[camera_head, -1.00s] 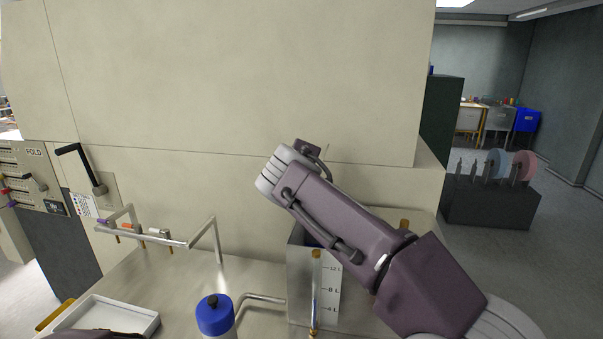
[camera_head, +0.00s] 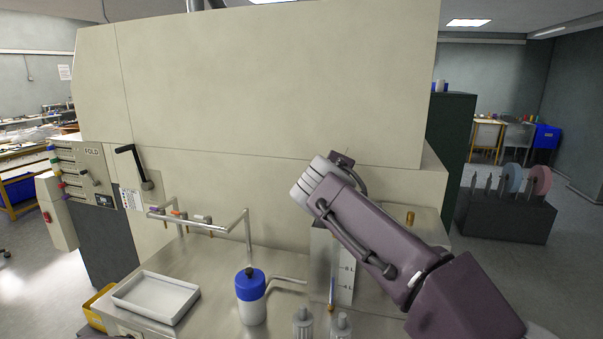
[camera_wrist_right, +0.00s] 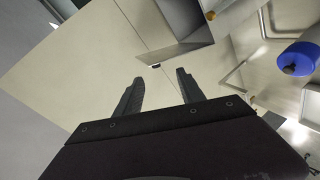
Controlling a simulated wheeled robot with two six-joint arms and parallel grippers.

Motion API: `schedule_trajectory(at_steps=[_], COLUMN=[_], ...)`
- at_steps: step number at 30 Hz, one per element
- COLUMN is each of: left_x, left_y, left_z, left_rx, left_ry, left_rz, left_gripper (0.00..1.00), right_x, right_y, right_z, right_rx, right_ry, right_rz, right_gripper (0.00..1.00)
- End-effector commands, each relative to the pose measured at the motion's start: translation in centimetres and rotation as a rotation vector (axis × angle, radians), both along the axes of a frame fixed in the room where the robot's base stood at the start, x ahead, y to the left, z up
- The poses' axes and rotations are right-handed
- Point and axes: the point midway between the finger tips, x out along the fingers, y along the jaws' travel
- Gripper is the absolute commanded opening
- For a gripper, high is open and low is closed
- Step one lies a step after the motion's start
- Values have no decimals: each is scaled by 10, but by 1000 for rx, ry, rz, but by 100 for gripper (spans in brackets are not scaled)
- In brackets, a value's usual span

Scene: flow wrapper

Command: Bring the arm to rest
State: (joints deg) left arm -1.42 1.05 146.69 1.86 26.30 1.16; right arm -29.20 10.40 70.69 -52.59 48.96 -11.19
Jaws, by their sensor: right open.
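My right arm (camera_head: 385,240) reaches in from the lower right in the head view, raised in front of the beige machine (camera_head: 270,80). Its wrist is near the machine's front, and its fingers are hidden behind the wrist there. In the right wrist view my right gripper (camera_wrist_right: 158,88) shows two dark fingers spread apart with nothing between them. The beige machine surface lies beyond the fingers. My left gripper does not show; only a small dark part of my body shows at the bottom left edge of the head view.
On the steel worktop stand a white tray (camera_head: 156,298), a blue-capped bottle (camera_head: 251,298), a metal rail (camera_head: 200,224) and a container with a level scale (camera_head: 345,276). The blue cap (camera_wrist_right: 298,58) also shows in the wrist view. A dark rack with discs (camera_head: 508,216) stands at right.

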Motion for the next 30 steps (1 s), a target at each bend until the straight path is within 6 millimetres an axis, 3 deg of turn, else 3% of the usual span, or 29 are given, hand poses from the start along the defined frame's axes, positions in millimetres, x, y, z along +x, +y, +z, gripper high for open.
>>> schedule_trajectory(at_steps=[4,8,11,17,20,24,27,30], left_x=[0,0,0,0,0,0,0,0], left_y=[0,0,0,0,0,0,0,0], left_z=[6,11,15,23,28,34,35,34], left_rx=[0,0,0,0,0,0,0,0], left_ry=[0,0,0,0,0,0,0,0], left_rz=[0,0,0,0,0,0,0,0], left_gripper=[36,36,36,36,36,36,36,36], right_x=[2,-1,-8,-44,-84,-172,-231,-271], right_y=[-36,-66,-89,-129,-146,-149,-137,-122], right_z=[-1,-27,-57,-146,-208,-299,-344,-371], right_rx=[-7,-5,14,124,242,481,636,745], right_ry=[18,91,169,383,527,741,847,906], right_rz=[-66,-123,-165,-262,-344,-518,-644,-741], right_gripper=[46,46,46,46,46,46,46,46])
